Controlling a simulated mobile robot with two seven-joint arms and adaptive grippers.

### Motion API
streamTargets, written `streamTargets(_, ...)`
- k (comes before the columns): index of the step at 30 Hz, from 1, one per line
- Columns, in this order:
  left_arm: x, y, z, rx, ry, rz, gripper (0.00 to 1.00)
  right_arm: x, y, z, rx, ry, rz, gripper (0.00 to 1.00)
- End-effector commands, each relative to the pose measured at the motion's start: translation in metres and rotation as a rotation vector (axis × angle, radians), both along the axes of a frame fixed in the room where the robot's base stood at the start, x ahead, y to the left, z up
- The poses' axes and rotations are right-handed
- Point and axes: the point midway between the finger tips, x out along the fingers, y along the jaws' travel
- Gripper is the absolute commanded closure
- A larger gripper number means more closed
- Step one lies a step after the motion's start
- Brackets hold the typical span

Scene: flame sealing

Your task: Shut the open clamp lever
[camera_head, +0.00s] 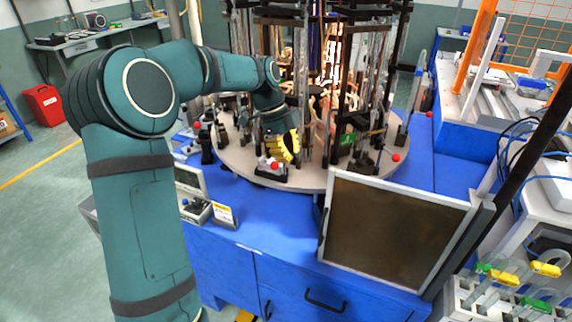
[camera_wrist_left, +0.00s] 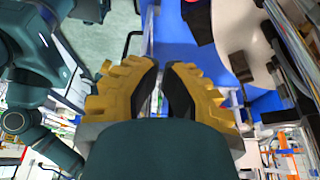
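In the head view my left gripper (camera_head: 287,148) is low over the front of the round platform (camera_head: 330,178). Just below it is a clamp with a red-ball lever (camera_head: 276,165), very close to the yellow fingers; contact is unclear. Another red-ball lever (camera_head: 396,157) stands at the platform's right edge, and one (camera_head: 197,125) at the left. I cannot tell for certain which lever is open. In the left wrist view the yellow fingers with black pads (camera_wrist_left: 161,72) nearly meet, with a narrow empty gap.
Tall glass tubes and dark posts (camera_head: 345,70) crowd the platform, with a bright orange glow among them. A dark framed panel (camera_head: 395,230) stands at the front right of the blue bench (camera_head: 275,232). A small box and a card (camera_head: 224,214) are at the front left.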

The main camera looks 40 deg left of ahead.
Motion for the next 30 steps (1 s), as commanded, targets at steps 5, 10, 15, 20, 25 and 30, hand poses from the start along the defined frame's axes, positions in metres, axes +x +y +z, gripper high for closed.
streamTargets(5,0.0,0.011,0.031,0.0,-0.001,0.0,1.0,0.002,0.0,0.006,-0.001,-0.005,-0.003,1.0)
streamTargets(10,-0.001,0.017,0.046,0.0,0.001,0.0,1.0,0.003,0.0,0.009,-0.002,-0.007,-0.005,1.0)
streamTargets(15,-0.001,0.018,0.049,-0.001,0.001,-0.002,1.0,0.003,0.0,0.009,-0.002,-0.008,-0.005,1.0)
streamTargets(20,-0.001,0.018,0.049,-0.001,0.001,-0.002,1.0,0.003,0.0,0.009,-0.002,-0.008,-0.005,1.0)
streamTargets(25,-0.001,0.018,0.049,-0.001,0.001,-0.002,1.0,0.003,0.0,0.009,-0.002,-0.007,-0.005,1.0)
streamTargets(30,-0.001,0.018,0.049,0.0,0.002,-0.002,1.0,0.003,0.0,0.009,-0.002,-0.007,-0.005,1.0)
